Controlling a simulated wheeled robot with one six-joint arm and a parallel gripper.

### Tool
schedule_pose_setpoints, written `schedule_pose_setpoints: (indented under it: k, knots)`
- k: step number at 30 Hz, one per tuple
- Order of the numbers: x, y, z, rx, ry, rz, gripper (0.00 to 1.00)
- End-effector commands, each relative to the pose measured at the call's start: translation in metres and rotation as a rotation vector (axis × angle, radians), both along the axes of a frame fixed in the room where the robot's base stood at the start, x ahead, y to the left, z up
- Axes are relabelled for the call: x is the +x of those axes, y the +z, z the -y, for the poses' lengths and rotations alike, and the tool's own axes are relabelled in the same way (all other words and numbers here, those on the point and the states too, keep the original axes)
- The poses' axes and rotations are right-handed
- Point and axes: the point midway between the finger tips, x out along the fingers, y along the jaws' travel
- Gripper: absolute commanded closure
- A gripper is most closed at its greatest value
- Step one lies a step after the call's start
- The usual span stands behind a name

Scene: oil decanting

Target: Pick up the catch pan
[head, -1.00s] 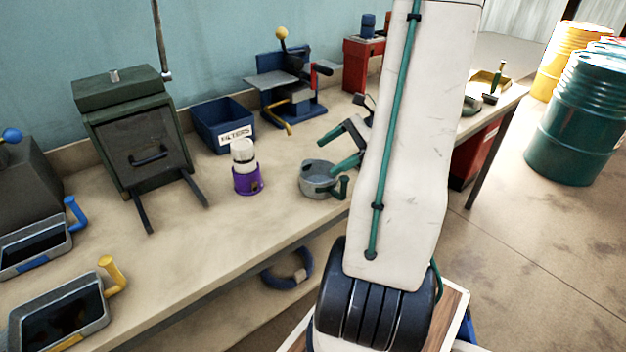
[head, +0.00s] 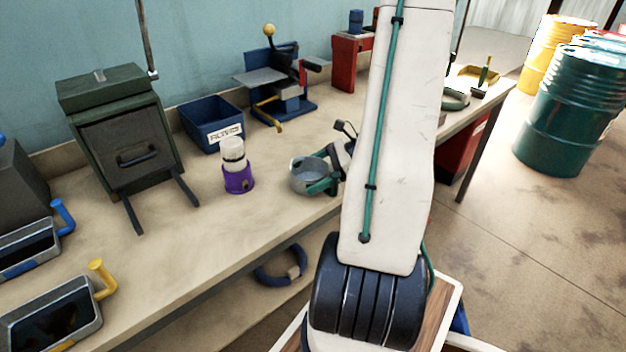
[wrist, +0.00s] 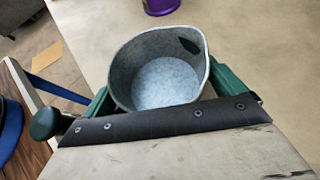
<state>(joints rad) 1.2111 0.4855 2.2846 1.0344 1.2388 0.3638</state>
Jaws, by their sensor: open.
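The catch pan, which I take to be the round grey metal pan (head: 307,178), stands on the bench near its front edge. In the wrist view the pan (wrist: 165,80) looks empty, with a pouring lip at the upper right. My gripper (wrist: 166,92) is open, with one green finger on each side of the pan. I cannot tell whether the fingers touch its wall. In the head view my gripper (head: 318,182) is low at the pan, partly covering its right side. A dark green knob, perhaps the pan's handle, shows at the left in the wrist view.
A purple-based cup (head: 237,177) stands left of the pan. A blue filters bin (head: 212,125), a green box machine (head: 130,135) and a blue press (head: 285,95) stand behind. Two rectangular trays (head: 50,318) are at the left. Drums (head: 570,110) stand right.

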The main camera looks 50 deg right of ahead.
Motion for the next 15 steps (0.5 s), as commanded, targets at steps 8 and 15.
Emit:
schedule_pose_setpoints:
  k: [8,15]
  knots:
    - [-0.0003,0.0002,0.0007,0.000,-0.001,0.000,0.37]
    - [-0.0004,0.0005,0.0009,0.000,-0.001,0.000,0.37]
